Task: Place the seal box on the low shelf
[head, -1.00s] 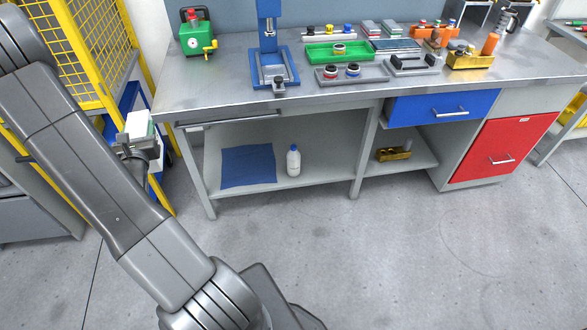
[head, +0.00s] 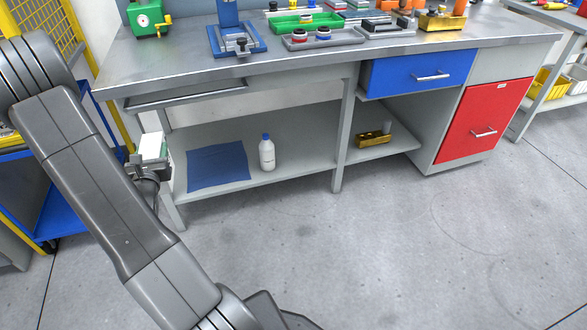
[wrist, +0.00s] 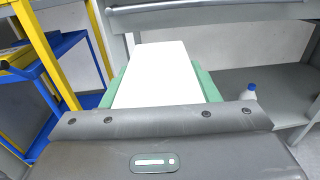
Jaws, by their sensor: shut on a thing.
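The low shelf (head: 300,150) is the grey board under the bench top. A blue mat (head: 218,167) lies on its left part, with a white bottle with a blue cap (head: 267,153) to the right of the mat.
A bench leg (head: 343,135) divides the shelf, and a brass-coloured block (head: 374,139) sits on the right section. The bench top's front edge (head: 300,72) overhangs the shelf. A yellow frame (head: 103,95) and blue cart (head: 60,215) stand at left. The floor in front is clear.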

